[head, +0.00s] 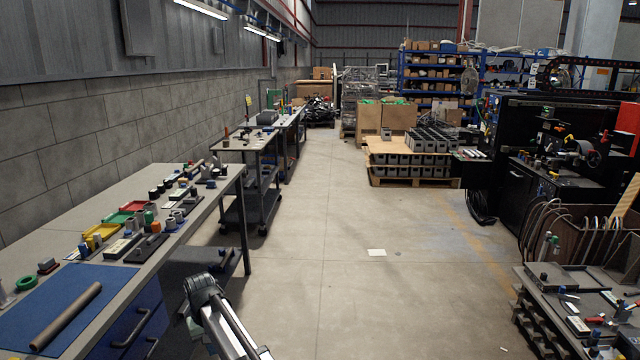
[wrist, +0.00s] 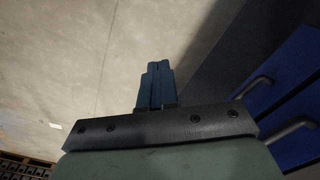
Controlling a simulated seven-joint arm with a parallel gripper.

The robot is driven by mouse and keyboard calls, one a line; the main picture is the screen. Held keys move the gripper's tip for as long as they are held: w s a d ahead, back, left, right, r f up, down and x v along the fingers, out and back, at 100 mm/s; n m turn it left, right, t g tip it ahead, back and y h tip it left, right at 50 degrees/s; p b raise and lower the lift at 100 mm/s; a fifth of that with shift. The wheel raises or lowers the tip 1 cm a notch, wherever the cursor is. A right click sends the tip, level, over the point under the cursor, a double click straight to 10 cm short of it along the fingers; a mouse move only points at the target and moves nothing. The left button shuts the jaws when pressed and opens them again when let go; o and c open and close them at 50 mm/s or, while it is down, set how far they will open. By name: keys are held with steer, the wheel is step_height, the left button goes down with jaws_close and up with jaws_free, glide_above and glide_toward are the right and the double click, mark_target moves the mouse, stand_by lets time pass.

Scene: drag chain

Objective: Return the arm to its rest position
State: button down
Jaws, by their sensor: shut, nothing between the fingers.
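My gripper (wrist: 157,68) shows in the wrist view, its two blue-grey fingers pressed together with nothing between them. It hangs over bare concrete floor and touches nothing that I can see. My arm (head: 212,305) rises at the bottom of the head view, just right of the workbench. The gripper's fingertips cannot be made out in the head view.
The workbench (head: 214,197) at left carries a blue mat (head: 40,300) with a brown rod (head: 66,318), coloured trays and small parts. Its blue drawers (wrist: 270,75) are close at right in the wrist view. A cluttered low table (head: 545,300) stands at right.

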steer(key=d+f+m, duration=0.2)
steer(key=d+f, duration=0.3)
steer(key=d, duration=0.8)
steer(key=d+f+m, duration=0.1)
steer(key=d+f, duration=0.4)
steer(key=d, duration=0.8)
steer(key=s+d+f+m, duration=0.1)
steer(key=s+d+f, duration=0.25)
steer(key=d, duration=0.45)
steer(key=s+d+f+m, duration=0.2)
steer(key=s+d, duration=0.2)
steer(key=d, duration=0.5)
steer(key=s+d+f+m, duration=0.1)
steer(key=s+d+f, duration=0.15)
steer(key=d, duration=0.55)
steer(key=s+f+g, duration=0.3)
steer(key=s+f, duration=0.7)
steer(key=s, duration=0.5)
steer(key=s+f+g, duration=0.3)
steer(key=s+f, duration=0.7)
steer(key=s, duration=0.5)
steer(key=shift+g, duration=0.4)
steer(key=shift+a, duration=0.1)
